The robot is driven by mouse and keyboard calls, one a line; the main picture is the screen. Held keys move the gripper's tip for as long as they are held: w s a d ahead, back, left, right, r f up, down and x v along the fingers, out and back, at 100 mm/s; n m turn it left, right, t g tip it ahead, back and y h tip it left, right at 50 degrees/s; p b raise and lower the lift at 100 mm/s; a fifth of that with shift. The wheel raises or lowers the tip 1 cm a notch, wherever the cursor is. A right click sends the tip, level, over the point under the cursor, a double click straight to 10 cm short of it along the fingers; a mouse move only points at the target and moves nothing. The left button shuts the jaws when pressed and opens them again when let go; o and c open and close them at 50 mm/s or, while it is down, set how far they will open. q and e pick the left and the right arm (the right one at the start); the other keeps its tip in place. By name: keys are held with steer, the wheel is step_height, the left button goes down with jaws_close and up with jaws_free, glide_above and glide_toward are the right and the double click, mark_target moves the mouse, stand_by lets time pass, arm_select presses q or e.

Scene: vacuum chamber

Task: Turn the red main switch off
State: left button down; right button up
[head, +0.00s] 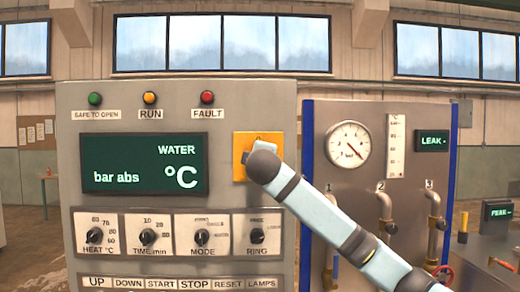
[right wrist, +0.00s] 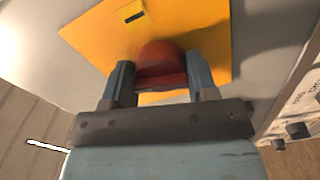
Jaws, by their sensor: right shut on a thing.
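The red main switch (right wrist: 162,62) sits on a yellow plate (right wrist: 205,25) in the right wrist view. The yellow plate (head: 240,142) also shows in the head view, at the right of the control panel, where my right arm hides the switch. My right gripper (right wrist: 162,82) is shut on the red switch, one finger on each side of it. In the head view my right gripper (head: 247,158) is mostly covered by my own wrist. My left gripper is not in view.
The grey control panel (head: 68,165) has a dark display (head: 144,163), a row of knobs such as the ring knob (head: 258,236), and buttons below. To the right stands a panel with a round gauge (head: 348,144) and valve pipes (head: 384,215).

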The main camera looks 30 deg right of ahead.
steer(key=shift+r+n+p, duration=0.2)
steer(key=shift+n+p, duration=0.35)
steer(key=shift+n, duration=0.15)
steer(key=shift+n+p, duration=0.4)
steer(key=shift+f, duration=0.1)
steer(key=shift+f+n, duration=0.1)
steer(key=shift+n, duration=0.2)
steer(key=o, duration=0.9)
